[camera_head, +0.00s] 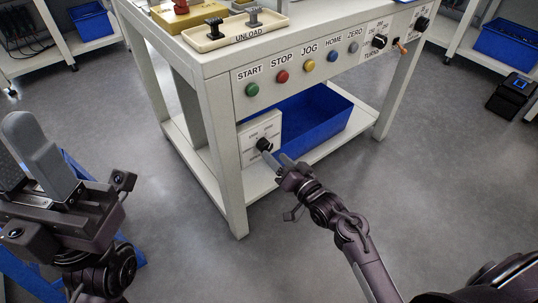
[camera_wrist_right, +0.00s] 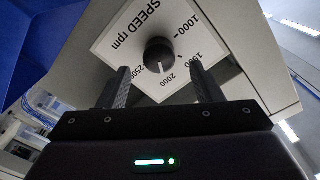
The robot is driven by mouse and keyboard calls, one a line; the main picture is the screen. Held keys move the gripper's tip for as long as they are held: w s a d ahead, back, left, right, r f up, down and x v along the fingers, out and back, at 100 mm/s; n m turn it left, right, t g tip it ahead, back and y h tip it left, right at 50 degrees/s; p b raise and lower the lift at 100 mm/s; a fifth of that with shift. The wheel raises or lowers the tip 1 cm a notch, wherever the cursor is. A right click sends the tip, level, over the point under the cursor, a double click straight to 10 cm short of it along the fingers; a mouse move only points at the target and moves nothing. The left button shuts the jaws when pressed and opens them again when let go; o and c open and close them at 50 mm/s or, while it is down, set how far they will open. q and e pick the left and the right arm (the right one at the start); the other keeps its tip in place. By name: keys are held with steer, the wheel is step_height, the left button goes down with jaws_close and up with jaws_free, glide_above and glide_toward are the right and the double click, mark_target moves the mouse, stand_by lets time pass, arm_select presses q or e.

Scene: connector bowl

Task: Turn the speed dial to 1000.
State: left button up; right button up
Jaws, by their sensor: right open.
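The speed dial (camera_wrist_right: 159,52) is a round black knob on a white plate (camera_wrist_right: 124,52) marked "SPEED rpm", with 1000, 1500, 2000 and 2500 around it. Its white pointer line points at about 2000. In the head view the dial (camera_head: 264,144) sits on a white box on the table's lower shelf. My right gripper (camera_wrist_right: 163,88) is open. Its fingers are on either side of the dial in the wrist view; contact is not visible. In the head view the right gripper (camera_head: 276,158) is at the dial. My left gripper (camera_head: 30,155) is at the far left, away from the table.
A blue bin (camera_head: 325,115) stands on the lower shelf beside the dial's box. The table's front panel (camera_head: 300,75) above has several coloured buttons and black knobs. A white table leg (camera_head: 225,170) stands left of the box. The floor in front is clear.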

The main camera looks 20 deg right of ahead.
mark_target(268, 149)
steer(key=shift+b+x, duration=0.6)
steer(key=shift+x, duration=1.65)
steer(key=shift+f, duration=0.1)
steer(key=shift+c, duration=0.5)
steer(key=c, duration=0.9)
